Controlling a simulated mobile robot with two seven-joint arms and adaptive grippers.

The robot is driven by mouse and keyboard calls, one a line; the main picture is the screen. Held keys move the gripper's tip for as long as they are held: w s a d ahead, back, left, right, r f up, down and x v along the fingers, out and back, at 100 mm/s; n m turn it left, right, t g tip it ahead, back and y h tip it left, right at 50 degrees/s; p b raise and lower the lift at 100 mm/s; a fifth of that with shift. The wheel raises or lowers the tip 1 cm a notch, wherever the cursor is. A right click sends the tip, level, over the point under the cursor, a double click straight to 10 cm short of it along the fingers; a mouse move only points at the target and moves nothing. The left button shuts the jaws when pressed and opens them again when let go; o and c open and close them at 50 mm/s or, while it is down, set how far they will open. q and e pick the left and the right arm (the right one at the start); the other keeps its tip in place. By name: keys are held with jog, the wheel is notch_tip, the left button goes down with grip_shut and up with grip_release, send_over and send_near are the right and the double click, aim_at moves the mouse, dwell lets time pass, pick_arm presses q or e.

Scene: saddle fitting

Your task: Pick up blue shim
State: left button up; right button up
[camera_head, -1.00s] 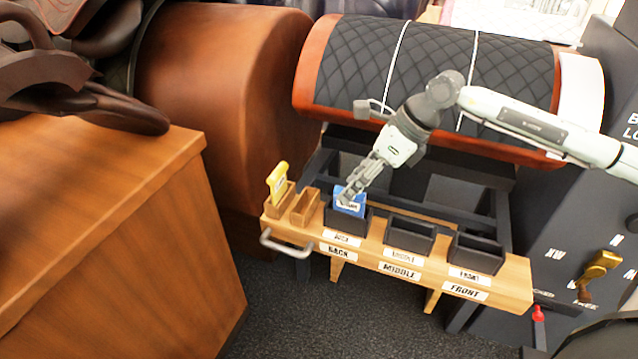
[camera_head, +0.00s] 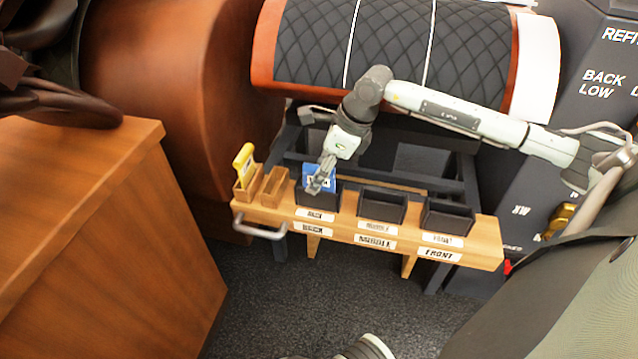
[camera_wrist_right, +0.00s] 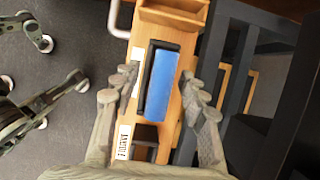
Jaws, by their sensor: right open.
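The blue shim (camera_head: 318,171) sits in the leftmost black holder (camera_head: 318,199), above the BACK label on the wooden rack. In the right wrist view the blue shim (camera_wrist_right: 171,85) shows as a long blue face in the black holder. My right gripper (camera_head: 319,186) reaches down over the shim, partly covering it. In the right wrist view my right gripper (camera_wrist_right: 160,88) is open, with one finger on each side of the shim and holder. I cannot tell whether a finger touches. My left gripper is not in view.
A yellow piece (camera_head: 243,160) stands in a wooden slot left of the shim, beside an empty wooden slot (camera_head: 272,186). Two empty black holders, middle (camera_head: 382,207) and front (camera_head: 447,217), are to the right. A quilted black panel (camera_head: 395,50) rises behind my arm.

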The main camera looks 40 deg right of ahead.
jog(key=shift+c, duration=0.6)
grip_shut()
